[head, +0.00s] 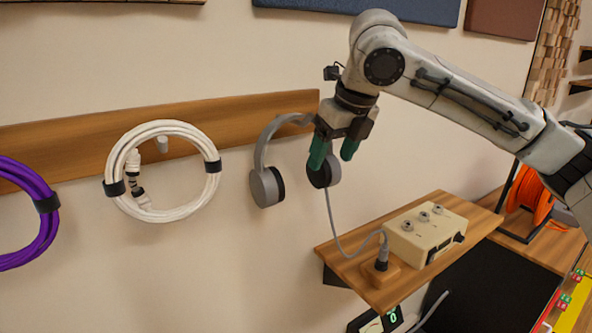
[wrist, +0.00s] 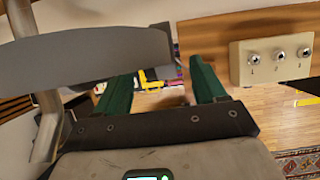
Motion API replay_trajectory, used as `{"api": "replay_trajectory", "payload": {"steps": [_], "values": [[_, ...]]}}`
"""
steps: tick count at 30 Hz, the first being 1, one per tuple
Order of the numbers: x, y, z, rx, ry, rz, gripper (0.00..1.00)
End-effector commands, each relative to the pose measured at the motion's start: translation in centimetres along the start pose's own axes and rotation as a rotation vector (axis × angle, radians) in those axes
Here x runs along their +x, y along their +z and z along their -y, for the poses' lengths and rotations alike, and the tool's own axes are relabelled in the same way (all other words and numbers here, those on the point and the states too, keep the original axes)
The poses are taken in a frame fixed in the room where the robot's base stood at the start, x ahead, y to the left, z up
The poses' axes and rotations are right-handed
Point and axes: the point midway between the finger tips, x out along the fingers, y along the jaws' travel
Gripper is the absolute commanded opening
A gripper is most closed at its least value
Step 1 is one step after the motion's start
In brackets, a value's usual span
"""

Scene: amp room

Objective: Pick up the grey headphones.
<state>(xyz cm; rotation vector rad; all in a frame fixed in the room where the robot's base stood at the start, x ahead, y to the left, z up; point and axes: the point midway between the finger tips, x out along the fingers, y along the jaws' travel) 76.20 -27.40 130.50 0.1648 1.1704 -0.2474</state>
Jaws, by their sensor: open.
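The grey headphones (head: 262,150) hang against the wall at the right end of a wooden rail. Their left ear cup (head: 267,187) shows whole; the other cup is partly hidden behind my gripper. My gripper (head: 333,152) is open, its green fingers pointing down by the right side of the headband and over the right cup. In the wrist view a wide grey band of the headphones (wrist: 85,55) crosses the upper left, close to my gripper (wrist: 163,78) and overlapping the left finger's top. The space between the fingers looks empty. I cannot tell whether anything touches.
A grey cable (head: 333,225) runs from the plug up towards the headphones. A white cable coil (head: 112,165) and a purple coil (head: 45,225) hang left.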

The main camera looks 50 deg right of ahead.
Motion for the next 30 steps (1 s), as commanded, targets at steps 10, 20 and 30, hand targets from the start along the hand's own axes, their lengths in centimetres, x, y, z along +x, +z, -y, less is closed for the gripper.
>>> {"api": "replay_trajectory", "payload": {"steps": [10, 20, 30], "values": [[2.5, 0.0, 0.0, 0.000, 0.001, 0.001, 0.70], [2.5, 0.0, 0.0, 0.000, 0.001, 0.000, 0.51], [2.5, 0.0, 0.0, 0.000, 0.001, 0.000, 0.18]]}}
